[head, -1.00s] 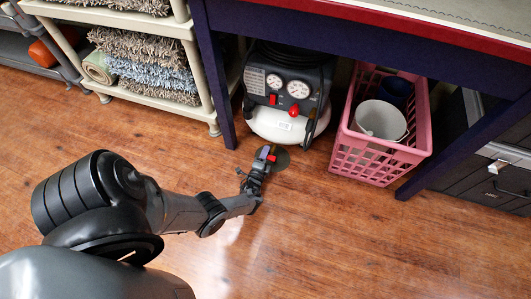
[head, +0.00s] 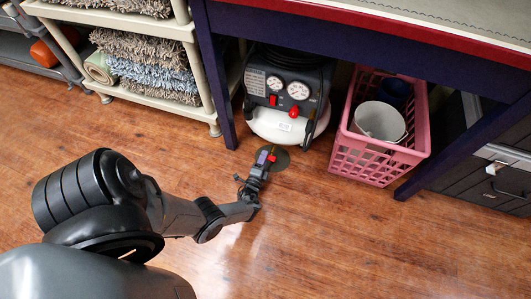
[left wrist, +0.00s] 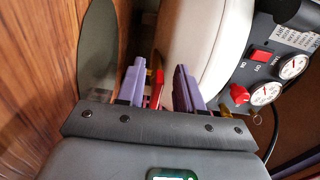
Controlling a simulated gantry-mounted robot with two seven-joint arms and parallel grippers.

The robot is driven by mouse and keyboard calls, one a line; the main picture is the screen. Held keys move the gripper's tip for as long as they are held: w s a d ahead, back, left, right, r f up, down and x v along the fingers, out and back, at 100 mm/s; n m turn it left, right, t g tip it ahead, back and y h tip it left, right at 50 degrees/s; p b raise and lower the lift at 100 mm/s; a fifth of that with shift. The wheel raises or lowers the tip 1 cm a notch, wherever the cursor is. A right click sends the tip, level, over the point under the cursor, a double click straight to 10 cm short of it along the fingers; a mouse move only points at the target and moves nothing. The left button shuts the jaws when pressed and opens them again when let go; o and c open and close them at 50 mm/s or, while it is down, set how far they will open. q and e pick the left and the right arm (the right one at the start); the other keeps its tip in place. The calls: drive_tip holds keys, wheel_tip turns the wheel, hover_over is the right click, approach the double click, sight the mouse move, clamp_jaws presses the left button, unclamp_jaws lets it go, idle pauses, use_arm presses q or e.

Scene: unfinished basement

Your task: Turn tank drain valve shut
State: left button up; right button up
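The tank (head: 272,125) is the white lower part of a small air compressor under the workbench. Its drain valve has a red handle (head: 272,158), low in front of the tank, which also shows in the left wrist view (left wrist: 157,90) with a brass-coloured part by it. My left gripper (head: 264,157) is at the valve. In the left wrist view its purple fingers (left wrist: 162,88) are apart, one on each side of the red handle. The handle lies nearer the left finger, with a gap to the right one; contact is unclear. My right gripper is not in view.
A pink basket (head: 376,160) with a white bucket (head: 380,121) stands right of the compressor. A table leg (head: 217,90) and a shelf of rugs (head: 150,70) are to the left. A grey disc (head: 282,161) lies below the valve. The front floor is clear.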

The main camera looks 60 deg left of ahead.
use_arm(q)
drive_tip(key=p+v, duration=0.1)
drive_tip(key=v, duration=0.7)
drive_tip(key=shift+p, duration=0.4)
drive_tip(key=shift+a+r, duration=0.1)
